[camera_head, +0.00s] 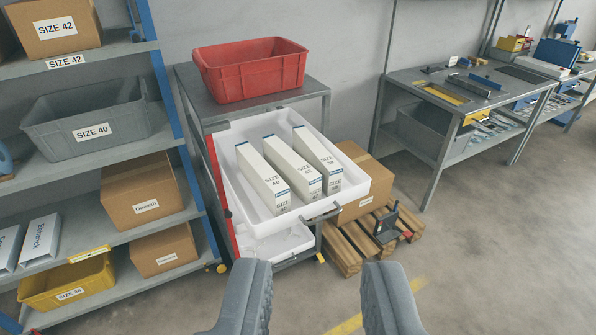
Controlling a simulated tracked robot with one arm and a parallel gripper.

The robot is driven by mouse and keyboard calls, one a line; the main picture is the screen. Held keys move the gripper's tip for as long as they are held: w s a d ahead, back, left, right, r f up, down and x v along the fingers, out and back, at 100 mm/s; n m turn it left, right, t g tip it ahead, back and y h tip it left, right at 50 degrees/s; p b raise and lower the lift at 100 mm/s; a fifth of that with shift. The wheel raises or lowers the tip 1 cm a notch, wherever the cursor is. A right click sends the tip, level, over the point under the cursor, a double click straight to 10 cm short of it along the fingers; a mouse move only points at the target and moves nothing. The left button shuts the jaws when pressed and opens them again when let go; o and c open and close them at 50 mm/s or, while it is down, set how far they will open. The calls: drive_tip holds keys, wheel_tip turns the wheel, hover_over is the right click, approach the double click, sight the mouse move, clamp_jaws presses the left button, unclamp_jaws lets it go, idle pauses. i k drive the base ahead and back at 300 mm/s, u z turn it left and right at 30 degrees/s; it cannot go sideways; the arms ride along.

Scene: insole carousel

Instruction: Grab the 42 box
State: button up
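Three long white boxes with blue ends lie side by side in a white pulled-out drawer (352,195). The middle box (293,165) has a label that reads SIZE 42. The left box (262,178) reads SIZE 40, and the right box (317,158) appears to read SIZE 38. A cardboard box (55,25) on the upper left shelf is also labelled SIZE 42. My gripper (317,283) is open and empty at the bottom of the view, its two grey fingers wide apart. It is in front of and below the drawer in the picture, apart from the boxes.
A red bin (250,70) stands on top of the drawer cabinet. Shelves at left hold a grey SIZE 40 bin (88,120), cardboard boxes and a yellow bin (67,285). A wooden pallet (345,258) lies right of the drawer. The floor (490,260) at right is clear.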

sight(302, 178)
drive_tip(key=i, duration=1)
